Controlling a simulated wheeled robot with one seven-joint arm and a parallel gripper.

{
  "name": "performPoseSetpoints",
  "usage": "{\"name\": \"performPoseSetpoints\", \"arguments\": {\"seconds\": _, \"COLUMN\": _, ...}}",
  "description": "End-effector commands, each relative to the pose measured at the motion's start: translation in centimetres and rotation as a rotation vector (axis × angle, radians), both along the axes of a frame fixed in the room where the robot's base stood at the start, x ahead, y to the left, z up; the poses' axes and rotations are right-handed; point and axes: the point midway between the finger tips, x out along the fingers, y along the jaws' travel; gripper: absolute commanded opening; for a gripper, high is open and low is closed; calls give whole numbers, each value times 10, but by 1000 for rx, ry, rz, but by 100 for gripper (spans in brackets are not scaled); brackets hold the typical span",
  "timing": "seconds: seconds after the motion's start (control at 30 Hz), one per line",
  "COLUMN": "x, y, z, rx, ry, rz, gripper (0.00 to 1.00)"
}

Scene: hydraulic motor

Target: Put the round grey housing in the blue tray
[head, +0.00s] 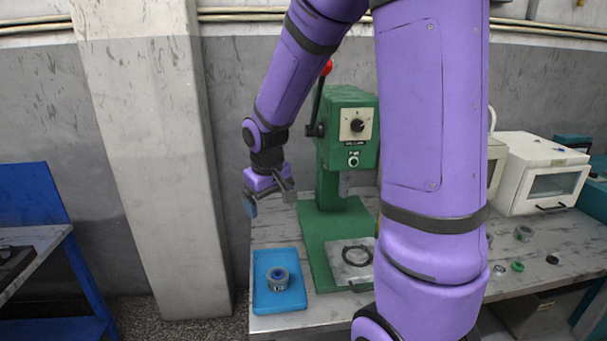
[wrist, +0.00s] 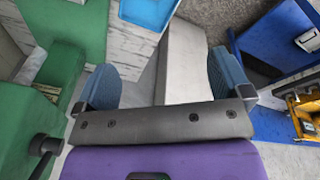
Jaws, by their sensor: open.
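The blue tray (head: 300,296) lies on the front left of the workbench. A round grey housing (head: 278,286) with a blue centre sits upright inside it, near the middle. My gripper (head: 268,199) is open and empty, well above and behind the tray, left of the green press. In the wrist view my gripper's two blue-padded fingers (wrist: 165,80) stand wide apart with nothing between them. A part of the tray (wrist: 147,12) shows at the top of the wrist view; I cannot make out the housing there.
The green press (head: 332,225) stands right of the tray, with a dark ring on its plate. A white oven (head: 541,172) and several small round parts (head: 523,233) are on the bench at right. A blue table (head: 32,195) stands at far left.

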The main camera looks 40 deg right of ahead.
Motion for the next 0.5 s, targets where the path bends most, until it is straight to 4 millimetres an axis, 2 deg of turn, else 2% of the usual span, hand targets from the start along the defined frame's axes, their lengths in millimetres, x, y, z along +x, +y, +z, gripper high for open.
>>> {"name": "performPoseSetpoints", "arguments": {"seconds": 0.03, "x": -8, "y": 6, "z": 17, "rx": -5, "ry": -23, "rz": 2, "gripper": 96}}
{"name": "performPoseSetpoints", "arguments": {"seconds": 0.2, "x": -39, "y": 23, "z": 62, "rx": -10, "ry": -79, "rz": 0, "gripper": 96}}
{"name": "performPoseSetpoints", "arguments": {"seconds": 0.5, "x": -105, "y": 52, "z": 123, "rx": 13, "ry": -183, "rz": 3, "gripper": 96}}
